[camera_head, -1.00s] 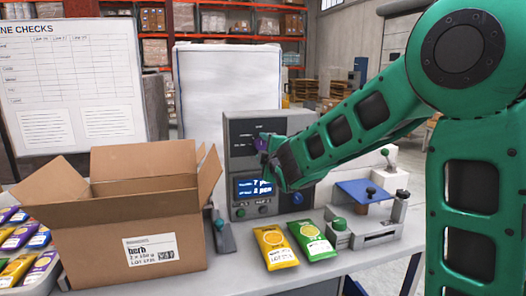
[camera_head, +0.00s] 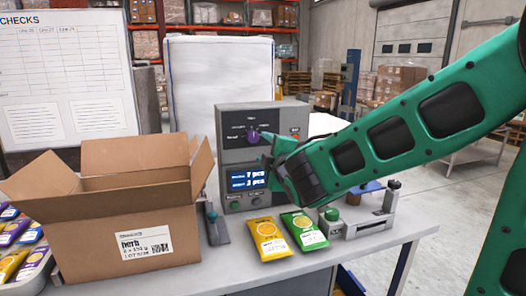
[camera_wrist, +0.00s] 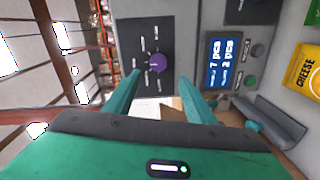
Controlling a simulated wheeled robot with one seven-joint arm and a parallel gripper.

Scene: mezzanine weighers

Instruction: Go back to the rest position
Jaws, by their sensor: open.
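My gripper (camera_head: 270,150) is in front of the grey weigher control box (camera_head: 228,118), near its purple knob (camera_head: 253,136). In the wrist view the two green fingers (camera_wrist: 157,95) stand apart, with the purple knob (camera_wrist: 157,62) ahead between them and a gap around it. The fingers hold nothing. In the head view my forearm covers the lower right of the box.
An open cardboard box (camera_head: 100,246) labelled herb stands left on the table. A yellow packet (camera_head: 268,240) and a green packet (camera_head: 303,232) lie before the control box. A small fixture (camera_head: 372,222) sits right. Packets fill a tray (camera_head: 35,272) far left. A whiteboard (camera_head: 65,60) stands behind.

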